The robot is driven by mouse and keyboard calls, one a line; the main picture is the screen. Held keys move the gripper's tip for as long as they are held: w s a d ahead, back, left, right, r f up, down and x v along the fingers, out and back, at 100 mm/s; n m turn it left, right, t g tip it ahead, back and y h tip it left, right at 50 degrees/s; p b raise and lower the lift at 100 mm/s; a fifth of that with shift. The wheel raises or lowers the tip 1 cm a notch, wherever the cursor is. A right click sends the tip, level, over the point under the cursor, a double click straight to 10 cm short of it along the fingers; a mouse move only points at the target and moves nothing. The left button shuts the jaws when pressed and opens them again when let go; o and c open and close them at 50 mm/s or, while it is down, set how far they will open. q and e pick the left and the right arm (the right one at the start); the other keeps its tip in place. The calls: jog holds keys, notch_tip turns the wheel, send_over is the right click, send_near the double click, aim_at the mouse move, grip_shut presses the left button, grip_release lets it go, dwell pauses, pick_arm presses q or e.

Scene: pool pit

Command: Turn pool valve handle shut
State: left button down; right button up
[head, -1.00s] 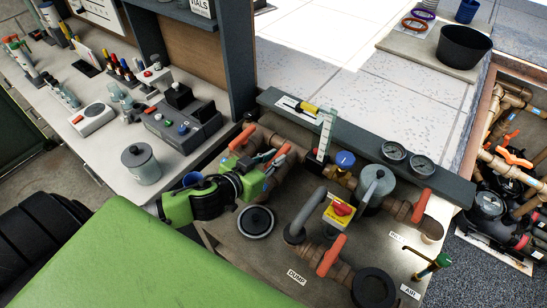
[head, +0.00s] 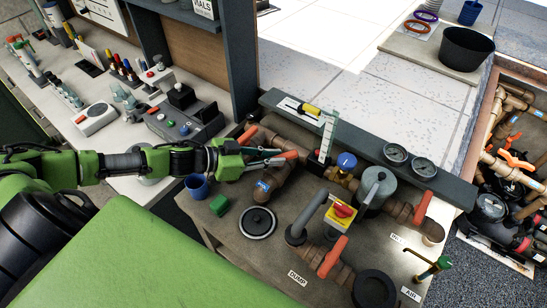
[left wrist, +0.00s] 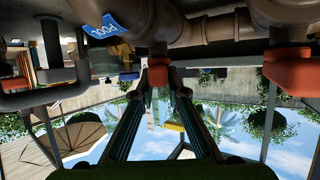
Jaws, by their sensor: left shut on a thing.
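The pool valve's orange handle (head: 287,155) sits on brown pipework and lies nearly level across the picture. A blue label (head: 263,186) is on the pipe below it; in the left wrist view the label (left wrist: 98,27) reads POOL. My left gripper (head: 270,158) reaches in from the left and is shut on the handle's near end. In the left wrist view the two fingers close around the orange handle end (left wrist: 159,76). The gripper hides part of the valve body. My right gripper is not in view.
Another orange handle (head: 247,134) is close behind my left gripper. A blue cup (head: 197,186), a green block (head: 219,205) and a round black lid (head: 258,222) are in front. A yellow-red switch (head: 341,212) and grey canister (head: 374,190) stand to the right.

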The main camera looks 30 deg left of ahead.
pick_arm(q)
jog(key=m+g+h, duration=0.2)
jog(key=m, duration=0.1)
jog(key=shift+w+a+r+h, duration=0.1)
jog(key=shift+w+a+h, duration=0.1)
jog(key=shift+w+h, duration=0.15)
jog(key=shift+w+m+g+h+b, duration=0.15)
jog(key=shift+m+g+h+b, duration=0.4)
jog(key=shift+m+g, duration=0.35)
jog(key=m+g+b, duration=0.2)
jog(key=b, duration=0.1)
jog(key=m+g+h+b, duration=0.1)
jog(key=m+g+b, duration=0.1)
jog(key=b, duration=0.1)
jog(key=m+g+b, duration=0.2)
jog(key=g+b, duration=0.1)
jog(key=shift+w+a+f+b, duration=0.1)
jog(key=shift+w+f+b, duration=0.2)
jog(key=shift+w, duration=0.1)
jog(key=shift+r+m+g+b, duration=0.2)
jog(key=shift+m+g+b, duration=0.45)
jog(key=shift+b, duration=0.4)
jog(key=shift+g, duration=0.25)
jog(key=c, duration=2)
grip_release()
jog(key=shift+v, duration=3.65)
